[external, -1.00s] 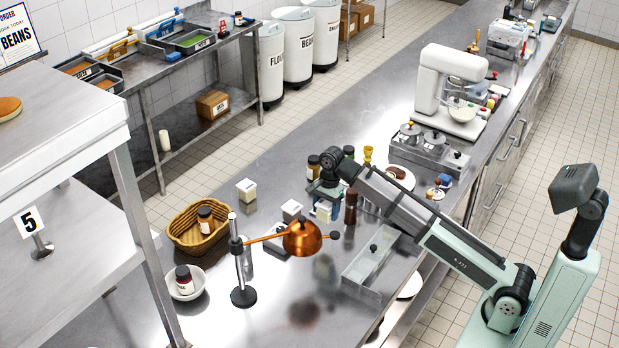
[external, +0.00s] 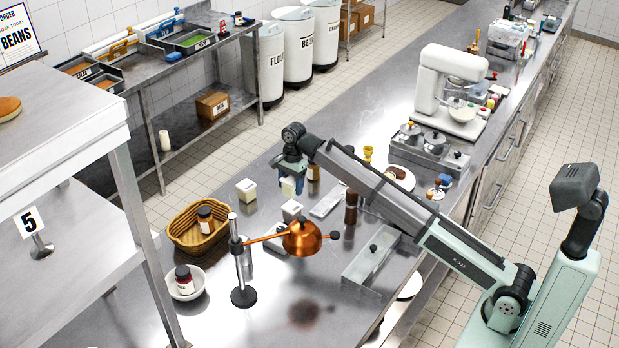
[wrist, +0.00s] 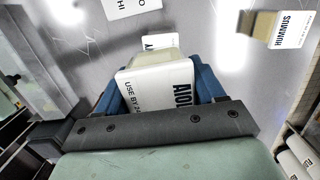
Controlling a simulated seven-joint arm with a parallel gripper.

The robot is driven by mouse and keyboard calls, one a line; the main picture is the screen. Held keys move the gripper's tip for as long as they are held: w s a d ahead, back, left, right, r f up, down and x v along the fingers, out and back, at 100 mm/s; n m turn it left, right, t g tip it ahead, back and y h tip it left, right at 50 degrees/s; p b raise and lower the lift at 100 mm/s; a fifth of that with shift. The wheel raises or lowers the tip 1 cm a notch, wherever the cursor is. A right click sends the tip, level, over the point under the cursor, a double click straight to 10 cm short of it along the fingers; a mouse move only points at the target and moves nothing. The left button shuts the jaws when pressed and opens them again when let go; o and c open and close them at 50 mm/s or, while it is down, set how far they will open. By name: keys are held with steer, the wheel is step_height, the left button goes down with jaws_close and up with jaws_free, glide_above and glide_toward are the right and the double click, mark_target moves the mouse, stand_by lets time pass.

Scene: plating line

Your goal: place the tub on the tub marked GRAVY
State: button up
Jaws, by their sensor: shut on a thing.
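A tub marked HUMMUS (wrist: 287,30) stands at the upper right, apart from the held one. In the external view, white tubs stand left of my gripper (external: 246,190) and below it (external: 291,210).
A copper lamp (external: 302,238) on a stand is in front of the tubs. A wicker basket (external: 178,232) with a jar is at left. A dark brown mill (external: 351,207) and a clear-sided bin (external: 370,260) are at right.

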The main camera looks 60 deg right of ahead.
mark_target(292, 177)
steer(key=shift+f, duration=2.9)
steer(key=shift+f, duration=0.1)
steer(key=o, duration=1.2)
steer(key=r, duration=0.4)
steer(key=d+r, duration=0.1)
steer(key=r, duration=0.7)
steer(key=shift+d+r, duration=0.1)
steer(key=shift+d, duration=0.1)
